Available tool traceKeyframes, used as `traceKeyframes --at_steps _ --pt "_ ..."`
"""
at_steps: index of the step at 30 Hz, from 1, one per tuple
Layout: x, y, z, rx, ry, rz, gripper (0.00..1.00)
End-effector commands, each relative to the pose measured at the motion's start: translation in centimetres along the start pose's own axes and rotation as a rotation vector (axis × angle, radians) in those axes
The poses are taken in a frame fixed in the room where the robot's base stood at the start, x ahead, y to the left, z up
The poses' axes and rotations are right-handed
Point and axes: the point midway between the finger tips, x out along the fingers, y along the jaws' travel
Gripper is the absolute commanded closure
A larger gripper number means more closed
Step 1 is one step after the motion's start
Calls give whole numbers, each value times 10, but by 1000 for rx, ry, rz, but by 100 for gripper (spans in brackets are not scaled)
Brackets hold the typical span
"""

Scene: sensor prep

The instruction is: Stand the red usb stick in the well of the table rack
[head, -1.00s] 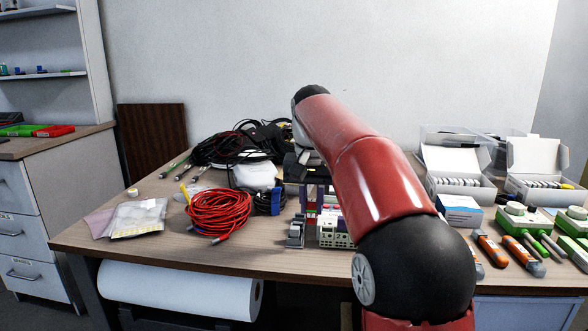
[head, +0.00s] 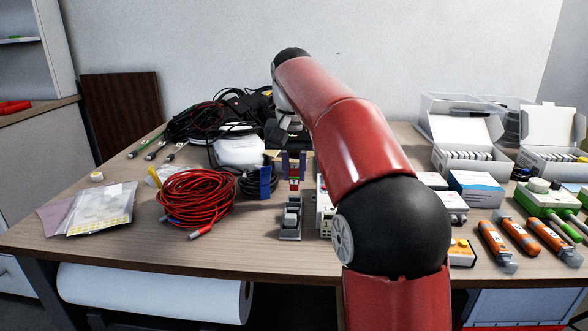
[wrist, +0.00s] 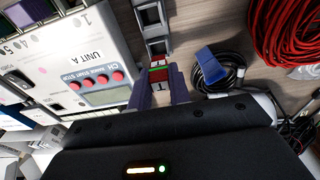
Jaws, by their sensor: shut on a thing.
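My gripper (head: 294,172) is shut on the red usb stick (head: 294,184), which hangs between its two purple-blue fingers. In the wrist view the stick (wrist: 158,74) shows red with a green band and a pale face marked 1, between the fingertips (wrist: 159,88). The grey table rack (head: 291,218) stands on the table just in front of the gripper in the head view. It also shows in the wrist view (wrist: 153,22), beyond the stick. The stick appears apart from the rack; its height above the table is hard to tell.
A white unit with red buttons (wrist: 75,62) stands close beside the rack, mostly hidden by my arm in the head view. A blue piece (head: 265,182) on a black cable coil and a red cable coil (head: 196,200) lie to the left. Bare table (head: 255,248) lies in front.

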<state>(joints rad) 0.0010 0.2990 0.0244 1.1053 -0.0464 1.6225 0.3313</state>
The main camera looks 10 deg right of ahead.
Motion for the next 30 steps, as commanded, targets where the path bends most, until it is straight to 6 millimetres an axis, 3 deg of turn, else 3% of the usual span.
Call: traceKeyframes --at_steps 3,6,30 --pt "16 0 2 0 0 0 100" --pt "9 0 1 0 0 0 100" --pt "14 0 3 0 -1 0 100"
